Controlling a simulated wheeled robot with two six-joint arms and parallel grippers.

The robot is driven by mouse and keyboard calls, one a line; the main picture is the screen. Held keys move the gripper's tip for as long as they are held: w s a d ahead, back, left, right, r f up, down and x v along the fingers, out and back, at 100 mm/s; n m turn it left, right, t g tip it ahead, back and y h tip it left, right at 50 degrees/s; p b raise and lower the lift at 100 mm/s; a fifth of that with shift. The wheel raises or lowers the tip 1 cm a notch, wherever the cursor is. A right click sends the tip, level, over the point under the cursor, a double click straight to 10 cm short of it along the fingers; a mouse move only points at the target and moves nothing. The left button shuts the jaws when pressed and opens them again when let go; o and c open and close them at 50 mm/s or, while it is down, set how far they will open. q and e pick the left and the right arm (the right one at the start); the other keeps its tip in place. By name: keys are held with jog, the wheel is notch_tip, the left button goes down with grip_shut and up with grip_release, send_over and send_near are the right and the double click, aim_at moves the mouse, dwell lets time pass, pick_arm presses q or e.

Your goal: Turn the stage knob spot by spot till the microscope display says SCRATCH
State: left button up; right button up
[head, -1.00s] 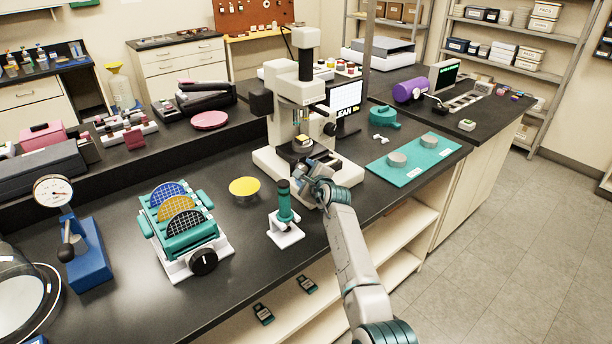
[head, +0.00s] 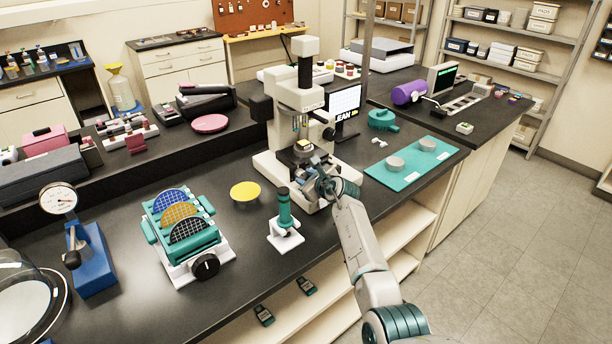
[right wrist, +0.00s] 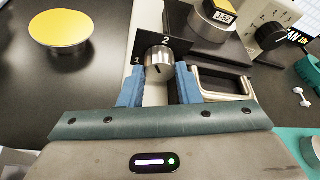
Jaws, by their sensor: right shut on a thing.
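The microscope (head: 300,95) stands on the black bench, with a small yellow-topped sample (head: 303,144) on its stage. Its display (head: 345,103), behind it, shows the letters "LEAN"; the microscope hides the left part of the word. The silver stage knob (right wrist: 158,60) has a dark line on its face, and the marks 1 and 2 show around it. My right gripper (right wrist: 158,88) is shut on the knob, a blue finger on each side. In the head view the right gripper (head: 322,184) is low at the microscope's front. My left gripper is not in view.
A teal and white stand (head: 285,215) is close left of my right gripper. A yellow disc (head: 245,191) and a wafer rack (head: 187,230) lie farther left. A teal mat (head: 405,175) with grey pucks is right of the microscope.

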jog(key=o, duration=1)
jog(key=shift+f, duration=0.1)
